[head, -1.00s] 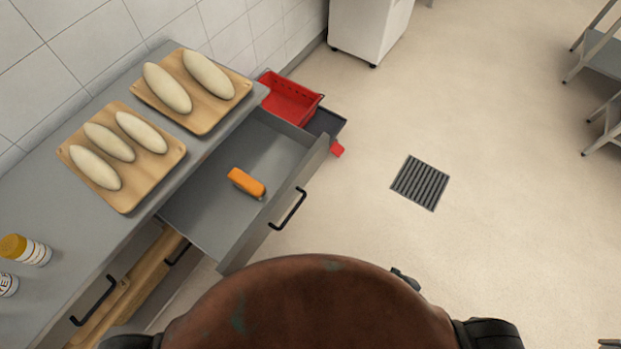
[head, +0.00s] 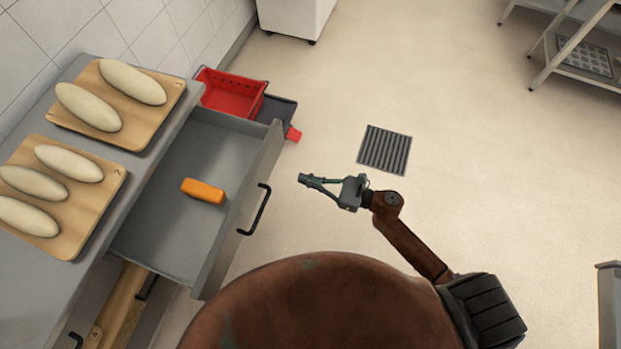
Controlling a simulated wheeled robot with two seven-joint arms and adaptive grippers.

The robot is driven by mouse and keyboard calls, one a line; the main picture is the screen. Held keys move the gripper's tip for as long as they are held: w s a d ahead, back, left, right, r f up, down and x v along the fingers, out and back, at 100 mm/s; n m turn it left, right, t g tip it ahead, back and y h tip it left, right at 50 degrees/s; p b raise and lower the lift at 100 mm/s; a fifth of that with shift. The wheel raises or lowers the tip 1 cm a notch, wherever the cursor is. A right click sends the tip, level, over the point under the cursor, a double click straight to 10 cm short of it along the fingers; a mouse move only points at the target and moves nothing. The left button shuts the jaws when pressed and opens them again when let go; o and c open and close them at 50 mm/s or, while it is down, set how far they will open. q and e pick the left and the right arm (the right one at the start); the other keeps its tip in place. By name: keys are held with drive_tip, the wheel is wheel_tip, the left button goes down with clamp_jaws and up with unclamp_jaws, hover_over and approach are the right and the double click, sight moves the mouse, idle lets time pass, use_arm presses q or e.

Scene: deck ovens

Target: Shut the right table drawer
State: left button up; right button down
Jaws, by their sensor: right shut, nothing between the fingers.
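The right table drawer (head: 175,238) is pulled well out from under the grey table. Its front panel (head: 237,215) carries a black bar handle (head: 256,209) and faces my right arm. An orange block-like object (head: 203,191) lies inside the drawer. My right gripper (head: 303,179) is shut and empty. It is held out to the right of the handle, apart from it, with its fingers pointing left toward the drawer. My left gripper is not in the head view.
Two wooden boards (head: 152,137) with dough loaves lie on the table (head: 98,268). A red crate (head: 230,94) stands beyond the drawer, by a dark flat thing (head: 277,112). A floor grate (head: 385,149) lies to the right. The floor around my right gripper is clear.

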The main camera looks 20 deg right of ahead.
sight(268, 167)
drive_tip(key=x, duration=1)
drive_tip(key=shift+d, duration=0.1)
